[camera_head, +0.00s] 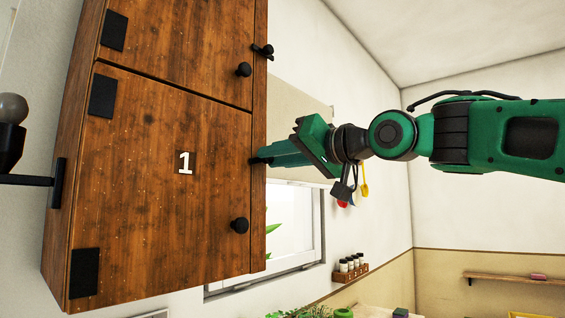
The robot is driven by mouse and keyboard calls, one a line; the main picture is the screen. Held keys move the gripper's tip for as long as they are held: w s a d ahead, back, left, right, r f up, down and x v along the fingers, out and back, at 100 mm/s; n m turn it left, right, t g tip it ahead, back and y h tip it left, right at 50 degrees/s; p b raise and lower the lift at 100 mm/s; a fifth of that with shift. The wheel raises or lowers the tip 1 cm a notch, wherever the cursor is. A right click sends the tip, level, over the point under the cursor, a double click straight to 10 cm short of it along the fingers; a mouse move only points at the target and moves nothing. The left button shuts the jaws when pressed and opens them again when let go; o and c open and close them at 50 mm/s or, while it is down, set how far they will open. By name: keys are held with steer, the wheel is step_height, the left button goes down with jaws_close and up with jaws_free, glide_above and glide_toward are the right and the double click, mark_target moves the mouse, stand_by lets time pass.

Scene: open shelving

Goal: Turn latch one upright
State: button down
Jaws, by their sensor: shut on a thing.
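The wooden cabinet door (160,215) bears a white number 1 (185,163) and has a black round knob (240,225) near its lower right. Latch one (256,161) is a small black piece on the right edge of this door, mostly hidden by the gripper. My green gripper (268,160) reaches in from the right and its fingers are shut on the latch. The latch's exact angle cannot be told.
The upper door has a black knob (243,69) and its own black latch (263,50) just above. A wall lamp (12,125) stands at the left. A window (292,232) and a spice rack (350,268) lie behind, lower right. The space left of the gripper is door surface.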

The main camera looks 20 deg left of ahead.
steer(key=n, duration=0.7)
steer(key=shift+a+f+n, duration=0.1)
steer(key=shift+f+n, duration=0.1)
steer(key=shift+n, duration=0.1)
steer(key=n, duration=0.4)
steer(key=shift+g+y, duration=0.4)
steer(key=shift+f+n, duration=0.1)
steer(key=shift+n, duration=1.6)
steer(key=c, duration=1.6)
jaws_free()
steer(key=shift+a+n, duration=0.1)
steer(key=shift+n, duration=0.2)
steer(key=shift+o, duration=0.2)
